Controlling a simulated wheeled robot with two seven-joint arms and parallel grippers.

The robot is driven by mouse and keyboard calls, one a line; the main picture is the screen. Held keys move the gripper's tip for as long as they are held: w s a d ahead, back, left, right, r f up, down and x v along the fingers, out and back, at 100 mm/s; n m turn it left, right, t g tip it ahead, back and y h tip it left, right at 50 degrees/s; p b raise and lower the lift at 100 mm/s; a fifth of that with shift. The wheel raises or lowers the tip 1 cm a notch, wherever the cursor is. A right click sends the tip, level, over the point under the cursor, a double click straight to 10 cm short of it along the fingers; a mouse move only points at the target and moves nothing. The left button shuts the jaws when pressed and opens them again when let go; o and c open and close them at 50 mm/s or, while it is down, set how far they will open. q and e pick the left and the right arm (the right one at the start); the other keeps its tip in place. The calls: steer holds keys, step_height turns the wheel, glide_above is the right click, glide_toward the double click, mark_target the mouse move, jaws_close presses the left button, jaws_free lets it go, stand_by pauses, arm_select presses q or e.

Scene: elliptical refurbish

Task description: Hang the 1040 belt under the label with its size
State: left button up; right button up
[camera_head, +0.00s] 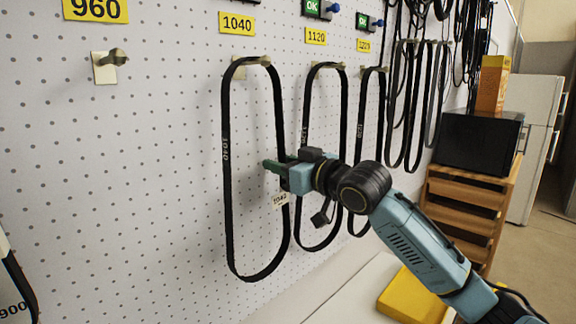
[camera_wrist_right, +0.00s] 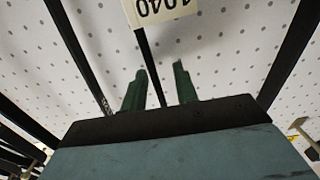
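The black 1040 belt (camera_head: 226,190) hangs as a long loop from a hook (camera_head: 258,61) below the yellow 1040 label (camera_head: 237,23) on the pegboard. A white tag (camera_head: 280,199) on its right strand shows at the top of the wrist view (camera_wrist_right: 160,12). My right gripper (camera_head: 272,165) is at that right strand, about mid-height. In the wrist view its green fingers (camera_wrist_right: 160,80) are apart, with the strand running between them and a visible gap. My left gripper is not in view.
More belts hang on the right, under the 1120 label (camera_head: 316,36) and beyond. An empty hook (camera_head: 108,66) is under the 960 label (camera_head: 95,10). A yellow object (camera_head: 411,297) lies on the white surface below. A wooden shelf (camera_head: 466,205) stands at the right.

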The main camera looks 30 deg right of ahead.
steer(key=b+v, duration=0.4)
steer(key=v, duration=0.9)
steer(key=shift+s, duration=0.2)
steer(key=shift+d, duration=0.1)
